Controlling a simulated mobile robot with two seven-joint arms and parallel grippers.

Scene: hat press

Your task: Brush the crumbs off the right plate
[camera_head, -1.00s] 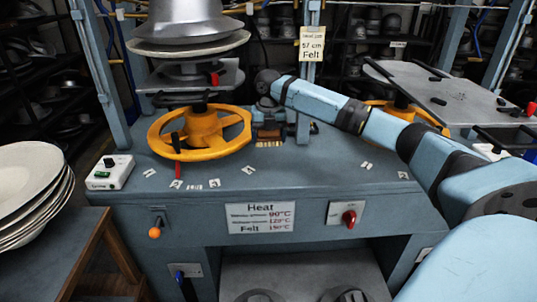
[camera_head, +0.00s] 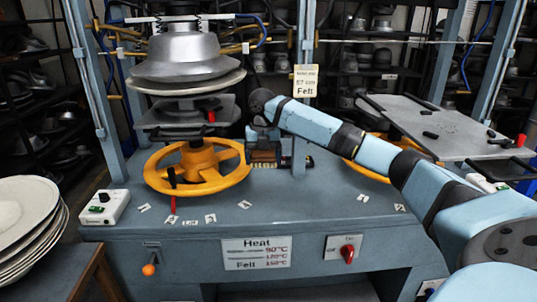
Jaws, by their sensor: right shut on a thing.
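The right plate (camera_head: 440,122) is a flat grey metal sheet on the right press, with black handles at its edges. Small dark pieces (camera_head: 430,135) lie on it, and I cannot tell which of them are crumbs. My right gripper (camera_head: 262,141) is far left of this plate, beside the blue post between the presses. It is shut on a brush (camera_head: 263,157) with a brown body and pale bristles, at or just above the blue bench top. The fingers are small and partly hidden. My left gripper is out of view.
The left press has a yellow handwheel (camera_head: 197,168) and a silver hat form (camera_head: 185,52) close left of my gripper. Another yellow wheel (camera_head: 370,172) sits under the right plate, behind my arm. Stacked white dishes (camera_head: 28,215) stand at the left edge.

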